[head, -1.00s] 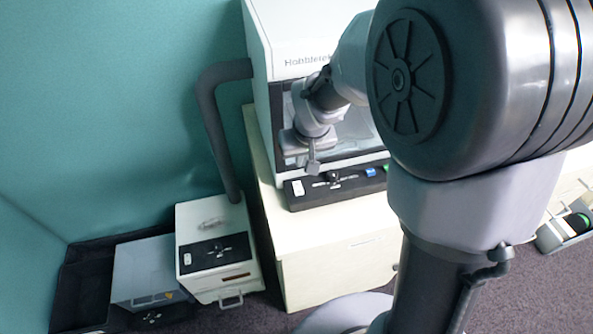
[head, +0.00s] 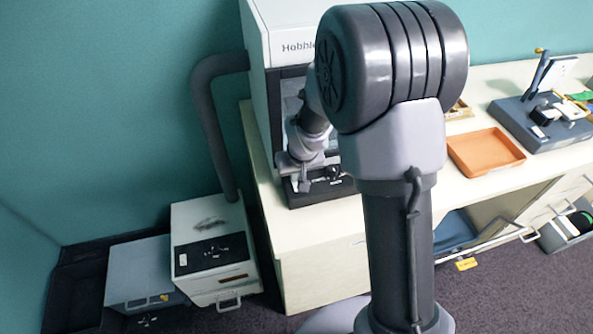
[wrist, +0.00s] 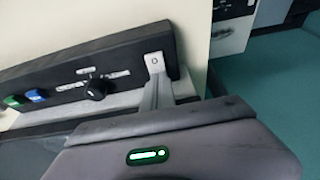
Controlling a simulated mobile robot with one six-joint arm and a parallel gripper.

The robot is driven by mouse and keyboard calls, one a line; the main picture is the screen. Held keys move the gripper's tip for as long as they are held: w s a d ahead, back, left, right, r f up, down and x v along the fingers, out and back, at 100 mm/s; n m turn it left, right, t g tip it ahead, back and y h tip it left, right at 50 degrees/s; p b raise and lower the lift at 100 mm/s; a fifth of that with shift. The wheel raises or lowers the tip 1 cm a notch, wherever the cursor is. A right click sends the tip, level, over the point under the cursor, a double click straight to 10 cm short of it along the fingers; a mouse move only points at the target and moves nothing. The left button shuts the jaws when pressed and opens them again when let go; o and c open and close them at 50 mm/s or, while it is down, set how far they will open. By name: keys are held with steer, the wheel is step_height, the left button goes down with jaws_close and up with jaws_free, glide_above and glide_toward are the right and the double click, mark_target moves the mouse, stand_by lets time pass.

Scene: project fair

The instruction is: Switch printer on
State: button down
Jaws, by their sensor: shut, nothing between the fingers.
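A tall white enclosed machine (head: 256,100) lettered "Hobble…" stands on a pale cabinet; I take it for the printer. A black control panel (wrist: 110,70) along its front base has a black knob (wrist: 95,89), a blue button (wrist: 36,95) and a green button (wrist: 14,101). A small white switch plate with a round mark (wrist: 154,60) sits at the panel's end. My gripper (wrist: 156,88) is shut and empty, its tip right at this switch; I cannot tell whether it touches. In the head view my gripper (head: 304,186) covers the panel's left end.
A thick grey hose (head: 211,130) runs from the machine to a white box (head: 180,225) on the floor at left. An orange tray (head: 488,153) and a dark blue device (head: 530,125) stand on the counter at right. A drawer (head: 470,235) below is open.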

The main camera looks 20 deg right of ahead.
steer(key=shift+r+p, duration=0.1)
steer(key=shift+p, duration=0.45)
steer(key=shift+w+f+g, duration=0.1)
steer(key=shift+f+g, duration=0.2)
steer(key=shift+s+r+b, duration=0.1)
steer(key=shift+s+b, duration=0.35)
steer(key=shift+s, duration=0.35)
